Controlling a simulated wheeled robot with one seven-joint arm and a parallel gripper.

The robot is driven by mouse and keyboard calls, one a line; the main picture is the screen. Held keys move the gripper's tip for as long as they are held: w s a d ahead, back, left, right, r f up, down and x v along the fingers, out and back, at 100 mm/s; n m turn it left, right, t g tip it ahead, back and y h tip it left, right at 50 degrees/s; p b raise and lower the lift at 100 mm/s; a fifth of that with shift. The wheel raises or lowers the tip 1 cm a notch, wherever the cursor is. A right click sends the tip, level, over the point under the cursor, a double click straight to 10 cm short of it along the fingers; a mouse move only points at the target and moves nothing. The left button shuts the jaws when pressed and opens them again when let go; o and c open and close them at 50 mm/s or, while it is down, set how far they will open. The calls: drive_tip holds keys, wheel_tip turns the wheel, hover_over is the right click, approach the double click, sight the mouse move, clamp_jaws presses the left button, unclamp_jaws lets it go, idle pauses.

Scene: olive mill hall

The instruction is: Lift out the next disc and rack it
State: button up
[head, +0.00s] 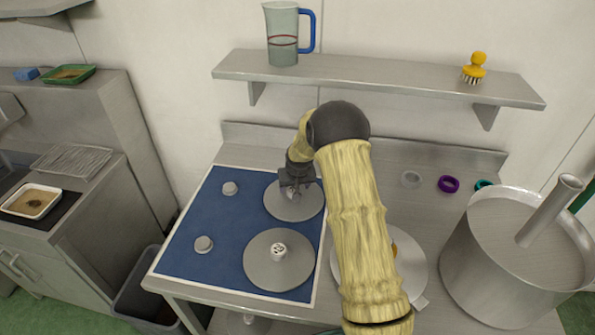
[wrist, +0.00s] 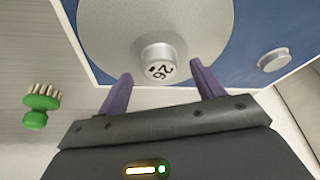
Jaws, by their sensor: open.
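A round grey disc (head: 290,212) lies near the back right corner of the blue mat (head: 235,215). In the wrist view this disc (wrist: 120,25) has a pale central knob (wrist: 158,56) marked with a two-digit number. My gripper (wrist: 161,76) is open and empty, its purple fingers on either side of the knob's near end. I cannot tell whether they touch it. In the head view my gripper (head: 297,186) is over this disc and covers its knob. A second grey disc (head: 262,272) with a numbered knob lies at the mat's front right. No rack is clearly recognisable.
Two small grey posts (head: 230,188) (head: 204,244) stand on the mat's left. A pale round plate (head: 412,270) is partly behind my arm. A large metal vat (head: 475,262) stands right. A purple ring (head: 448,184) and green brush (wrist: 40,105) are nearby. A shelf (head: 380,82) overhangs the back.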

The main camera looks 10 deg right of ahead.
drive_tip(key=b+v, duration=0.2)
drive_tip(key=v, duration=1.3)
drive_tip(key=shift+s+r, duration=0.2)
drive_tip(key=shift+r, duration=0.1)
drive_tip(key=s+f+g, duration=0.1)
drive_tip(key=s, duration=2.7)
drive_tip(key=shift+f+g, duration=0.35)
drive_tip(key=shift+g, duration=0.05)
